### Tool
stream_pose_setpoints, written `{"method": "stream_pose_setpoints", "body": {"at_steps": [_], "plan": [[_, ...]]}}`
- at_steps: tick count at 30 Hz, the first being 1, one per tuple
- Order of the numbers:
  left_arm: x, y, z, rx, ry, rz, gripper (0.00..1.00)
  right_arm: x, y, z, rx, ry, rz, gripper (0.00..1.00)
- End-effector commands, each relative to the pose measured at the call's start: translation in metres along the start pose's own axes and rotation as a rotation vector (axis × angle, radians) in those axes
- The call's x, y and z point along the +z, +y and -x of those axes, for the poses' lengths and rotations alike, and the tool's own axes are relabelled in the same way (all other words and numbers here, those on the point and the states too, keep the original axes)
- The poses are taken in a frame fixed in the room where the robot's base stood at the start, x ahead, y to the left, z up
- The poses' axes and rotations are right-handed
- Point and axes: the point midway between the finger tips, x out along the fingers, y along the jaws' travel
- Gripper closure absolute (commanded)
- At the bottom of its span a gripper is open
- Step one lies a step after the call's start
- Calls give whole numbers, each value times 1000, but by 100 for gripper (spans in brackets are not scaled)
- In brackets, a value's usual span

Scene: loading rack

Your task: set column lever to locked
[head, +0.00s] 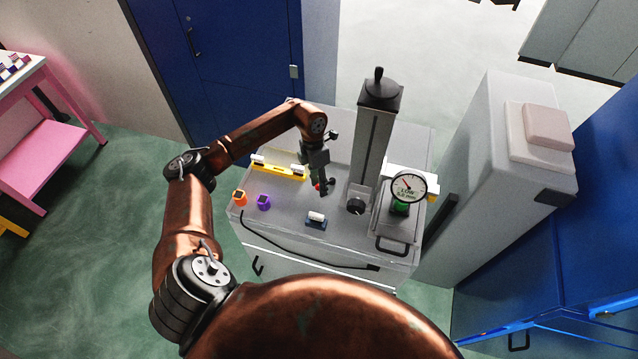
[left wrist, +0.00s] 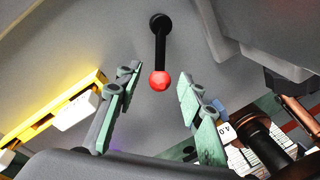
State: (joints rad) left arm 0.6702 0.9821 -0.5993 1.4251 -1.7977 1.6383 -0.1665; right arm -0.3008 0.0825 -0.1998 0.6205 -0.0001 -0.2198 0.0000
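The lever is a black rod with a red ball end (left wrist: 160,81). In the left wrist view it hangs down the picture from a round black pivot (left wrist: 160,22) on a grey surface. The red ball also shows small in the head view (head: 317,187), left of the tall grey column (head: 372,135). My left gripper (head: 325,187) is at the lever, partly hiding it. Its green-padded fingers stand apart on either side of the red ball, with visible gaps. I cannot read any lever position marking. My right gripper is not in view.
The grey cabinet top (head: 285,225) holds a yellow rail with white blocks (head: 280,170), orange (head: 239,198) and purple (head: 264,202) pieces, and a blue-based block (head: 316,221). A round dial gauge (head: 408,188) and black knob (head: 356,206) stand near the column.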

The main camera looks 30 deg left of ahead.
Motion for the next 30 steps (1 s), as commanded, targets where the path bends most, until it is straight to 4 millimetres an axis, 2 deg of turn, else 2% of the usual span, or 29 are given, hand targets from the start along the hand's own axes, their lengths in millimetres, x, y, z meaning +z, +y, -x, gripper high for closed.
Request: {"method": "stream_pose_setpoints", "body": {"at_steps": [2, 15, 30], "plan": [[0, 0, 0, 0, 0, 0, 69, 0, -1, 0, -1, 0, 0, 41], [0, 0, 0, 0, 0, 1, 99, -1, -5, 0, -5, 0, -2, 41], [0, 0, 0, 0, 0, 2, 100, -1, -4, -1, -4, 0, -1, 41]]}}
